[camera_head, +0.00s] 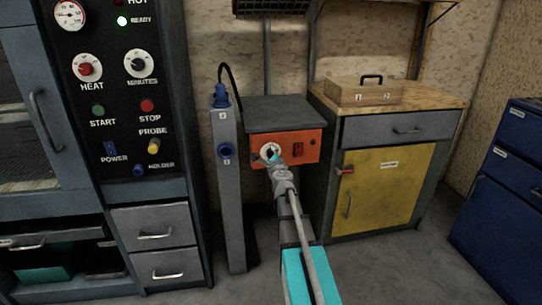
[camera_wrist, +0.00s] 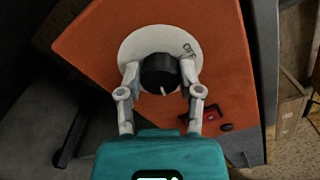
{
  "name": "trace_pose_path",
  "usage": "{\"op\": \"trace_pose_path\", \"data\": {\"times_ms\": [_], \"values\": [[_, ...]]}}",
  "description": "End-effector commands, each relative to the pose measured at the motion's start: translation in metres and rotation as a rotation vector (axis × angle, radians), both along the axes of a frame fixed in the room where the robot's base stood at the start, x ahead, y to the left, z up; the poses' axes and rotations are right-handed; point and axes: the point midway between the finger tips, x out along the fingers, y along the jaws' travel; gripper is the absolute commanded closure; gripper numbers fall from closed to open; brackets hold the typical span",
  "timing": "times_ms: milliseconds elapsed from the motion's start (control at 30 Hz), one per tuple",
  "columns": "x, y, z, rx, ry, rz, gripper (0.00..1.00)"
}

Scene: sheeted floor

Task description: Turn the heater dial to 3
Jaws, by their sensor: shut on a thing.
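The heater is an orange-fronted box (camera_head: 305,144) with a dark top, low at the centre of the head view. Its dial is a black round knob (camera_wrist: 158,72) on a white disc (camera_wrist: 145,38). In the wrist view an "OFF" mark shows at the disc's upper right, and the knob's white pointer line points toward the bottom of the picture. The other dial marks, including any 3, cannot be read. My gripper (camera_wrist: 160,74) is shut on the knob, one finger on each side. In the head view my gripper (camera_head: 273,161) covers part of the dial.
A red switch (camera_head: 298,149) sits right of the dial. A grey post (camera_head: 229,190) with blue sockets and a cable stands at the left. At the right is a yellow-door cabinet (camera_head: 380,190) with a wooden box (camera_head: 362,94) on top. A control panel (camera_head: 125,100) stands farther left.

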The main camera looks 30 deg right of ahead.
Motion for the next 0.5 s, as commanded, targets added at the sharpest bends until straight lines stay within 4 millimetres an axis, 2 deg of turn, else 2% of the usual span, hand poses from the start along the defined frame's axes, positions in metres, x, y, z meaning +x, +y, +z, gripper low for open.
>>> {"op": "trace_pose_path", "data": {"times_ms": [200,500], "values": [[0.0002,-0.0024,0.0006,0.135,-0.043,-0.005,1.00],[0.0001,-0.0025,0.0007,0.218,-0.069,-0.005,1.00]]}}
